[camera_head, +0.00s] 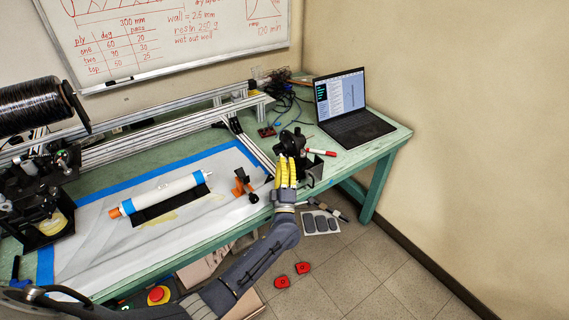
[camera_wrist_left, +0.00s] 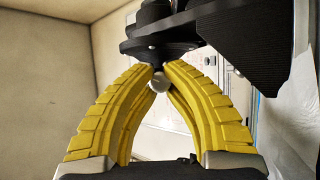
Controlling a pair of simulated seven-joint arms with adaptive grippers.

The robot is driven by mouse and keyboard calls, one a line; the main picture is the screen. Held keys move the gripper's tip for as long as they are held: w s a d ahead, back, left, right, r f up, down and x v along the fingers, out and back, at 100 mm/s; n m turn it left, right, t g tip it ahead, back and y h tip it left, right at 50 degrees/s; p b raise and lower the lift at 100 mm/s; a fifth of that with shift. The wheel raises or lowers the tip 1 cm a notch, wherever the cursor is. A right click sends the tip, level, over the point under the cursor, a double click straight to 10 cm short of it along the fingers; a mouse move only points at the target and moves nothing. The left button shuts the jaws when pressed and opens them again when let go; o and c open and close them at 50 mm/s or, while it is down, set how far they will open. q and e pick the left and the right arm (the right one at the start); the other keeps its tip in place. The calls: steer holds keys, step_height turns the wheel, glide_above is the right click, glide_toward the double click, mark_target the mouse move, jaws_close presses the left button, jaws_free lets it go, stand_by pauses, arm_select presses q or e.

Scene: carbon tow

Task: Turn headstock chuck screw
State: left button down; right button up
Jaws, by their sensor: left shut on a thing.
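My left gripper (camera_head: 287,160), with ribbed yellow fingers, is at the black headstock (camera_head: 293,138) near the right end of the table. In the left wrist view, its fingertips (camera_wrist_left: 159,72) meet just under the black chuck parts (camera_wrist_left: 160,35). The fingers are shut on a small part, which looks like the chuck screw. A small pale round end (camera_wrist_left: 159,84) shows between the fingers. The rest of the screw is hidden by the fingers and the chuck. In the head view the screw cannot be made out. My right gripper is not in view.
A laptop (camera_head: 342,98), a red marker (camera_head: 320,152) and loose cables lie on the table (camera_head: 385,144) beside the headstock. An orange and black tool (camera_head: 242,183) and a white tube (camera_head: 160,190) lie to the left. An aluminium rail (camera_head: 150,142) runs behind.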

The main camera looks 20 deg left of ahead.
arm_select(q)
steer(key=shift+d, duration=0.3)
steer(key=c, duration=1.6)
jaws_free()
steer(key=shift+w+d, duration=0.1)
steer(key=o, duration=0.3)
steer(key=shift+a, duration=0.2)
steer(key=shift+o, duration=0.2)
steer(key=v, duration=1.2)
steer(key=shift+f, duration=0.15)
